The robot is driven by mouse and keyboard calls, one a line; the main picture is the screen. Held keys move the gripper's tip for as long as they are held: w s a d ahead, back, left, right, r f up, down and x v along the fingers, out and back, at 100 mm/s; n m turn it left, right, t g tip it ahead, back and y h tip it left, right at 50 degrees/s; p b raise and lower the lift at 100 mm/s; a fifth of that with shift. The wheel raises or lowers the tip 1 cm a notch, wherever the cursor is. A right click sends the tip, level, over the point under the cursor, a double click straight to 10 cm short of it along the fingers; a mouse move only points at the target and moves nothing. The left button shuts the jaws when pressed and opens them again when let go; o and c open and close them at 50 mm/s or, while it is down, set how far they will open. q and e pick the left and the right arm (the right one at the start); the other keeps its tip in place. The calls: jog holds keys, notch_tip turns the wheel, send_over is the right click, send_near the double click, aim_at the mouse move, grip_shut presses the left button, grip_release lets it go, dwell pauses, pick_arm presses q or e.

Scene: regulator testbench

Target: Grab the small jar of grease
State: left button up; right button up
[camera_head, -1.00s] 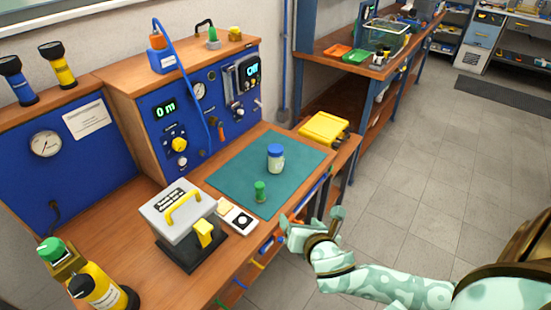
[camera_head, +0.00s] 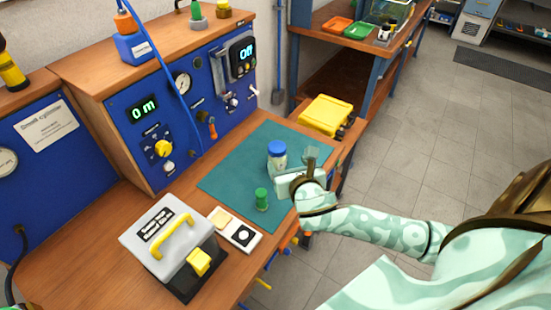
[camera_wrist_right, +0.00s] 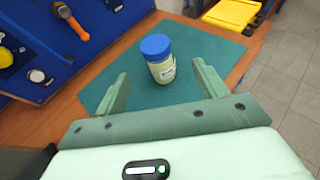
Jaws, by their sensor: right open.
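The small jar of grease (camera_head: 277,161) is a clear, pale jar with a blue lid and a white label. It stands upright on the teal mat (camera_head: 228,178). It also shows in the right wrist view (camera_wrist_right: 160,66), ahead of and between the two finger lines. My right gripper (camera_head: 296,168) is open, just to the right of the jar in the head view. In the wrist view its fingers (camera_wrist_right: 160,84) are spread wide, with the jar slightly beyond the tips; contact is not seen. My left gripper is not in view.
A small green-capped item (camera_head: 262,199) stands on the mat near the jar. A grey box with a yellow handle (camera_head: 160,235) sits at the front left. A blue control panel (camera_head: 150,128) rises behind the mat.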

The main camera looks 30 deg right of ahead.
aim_at(279, 154)
jog(key=b+x, duration=0.1)
jog(key=x, duration=0.4)
jog(key=shift+f, duration=0.15)
jog(key=shift+w, duration=0.25)
jog(key=shift+w+d+f+b, duration=0.1)
jog(key=shift+w+f+b, duration=0.05)
jog(key=shift+w+b, duration=0.25)
jog(key=b+x, duration=0.2)
jog(key=x, duration=0.2)
jog(key=shift+w, duration=0.2)
jog(key=shift+s, duration=0.1)
jog(key=c, duration=1.3)
